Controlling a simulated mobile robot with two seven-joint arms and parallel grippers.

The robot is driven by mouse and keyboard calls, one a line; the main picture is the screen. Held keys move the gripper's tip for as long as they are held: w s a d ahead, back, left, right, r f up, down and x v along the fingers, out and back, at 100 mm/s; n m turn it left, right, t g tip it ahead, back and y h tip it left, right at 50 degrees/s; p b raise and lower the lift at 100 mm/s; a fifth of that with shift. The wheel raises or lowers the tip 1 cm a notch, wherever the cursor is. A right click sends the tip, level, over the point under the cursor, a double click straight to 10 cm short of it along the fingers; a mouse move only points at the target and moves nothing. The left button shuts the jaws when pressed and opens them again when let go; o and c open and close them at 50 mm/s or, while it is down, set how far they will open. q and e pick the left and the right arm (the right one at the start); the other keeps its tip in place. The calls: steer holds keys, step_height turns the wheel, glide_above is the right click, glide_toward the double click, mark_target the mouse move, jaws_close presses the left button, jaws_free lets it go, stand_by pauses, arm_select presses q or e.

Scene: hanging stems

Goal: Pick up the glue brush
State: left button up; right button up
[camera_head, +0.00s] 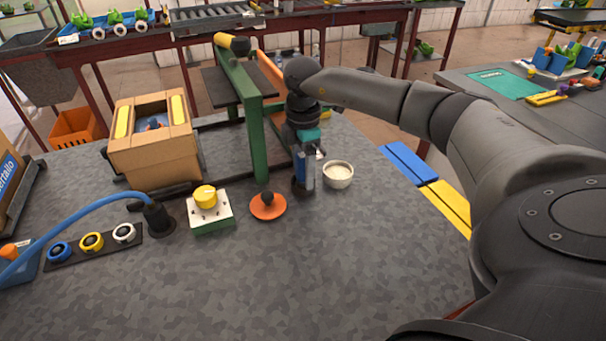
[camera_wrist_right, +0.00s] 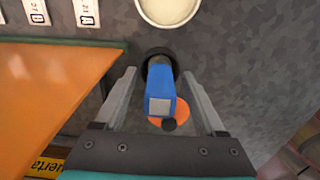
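A blue-handled object that looks like the glue brush (camera_wrist_right: 160,84) stands in a round black holder in the right wrist view, its pale square end towards the camera. My right gripper (camera_head: 304,172) points down over it beside the green stand. In the wrist view the two fingers of my right gripper (camera_wrist_right: 161,102) are spread on either side of the blue handle, with a gap visible on each side. In the head view the fingers mostly hide the brush, and its bristles are not visible. My left gripper is not in view.
A white bowl (camera_head: 338,175) with pale contents stands just right of the gripper. An orange disc (camera_head: 268,207) with a black knob lies to its left. The green stand (camera_head: 256,140) rises close by. A yellow-knobbed box (camera_head: 208,210) is further left. The front table is clear.

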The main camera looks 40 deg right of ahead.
jaws_close()
stand_by(0.3)
steer(key=shift+r, duration=0.15)
step_height(320, 180, up, 20)
steer(key=p, duration=0.3)
steer(key=shift+p, duration=0.35)
